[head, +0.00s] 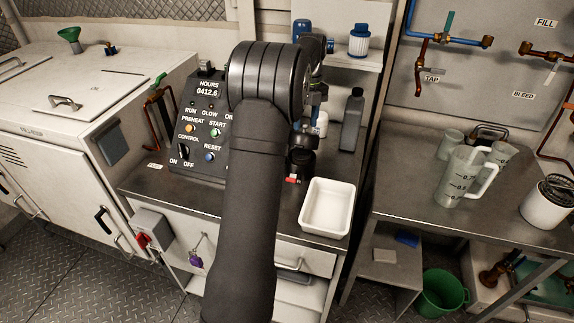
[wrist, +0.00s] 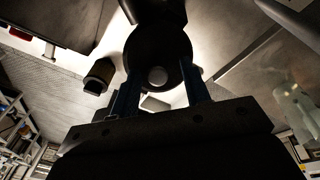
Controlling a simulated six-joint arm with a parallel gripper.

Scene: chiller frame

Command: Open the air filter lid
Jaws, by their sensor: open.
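In the wrist view, my gripper (wrist: 160,85) shows two dark blue fingers standing apart. Between and beyond them is a dark round part with a pale round centre (wrist: 157,76). I cannot tell whether this is the air filter lid, or whether the fingers touch it. In the head view, my dark arm rises through the middle and covers much of the bench. A black cylindrical part (head: 302,160) shows just right of the arm, with a small red piece at its foot. I cannot identify the lid for certain in the head view.
A control box (head: 205,125) stands left of my arm. A white tray (head: 327,207) and a grey bottle (head: 351,118) are close on the right. A blue-capped white filter (head: 359,40) sits on the shelf. A jug (head: 465,178) stands on the right-hand bench.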

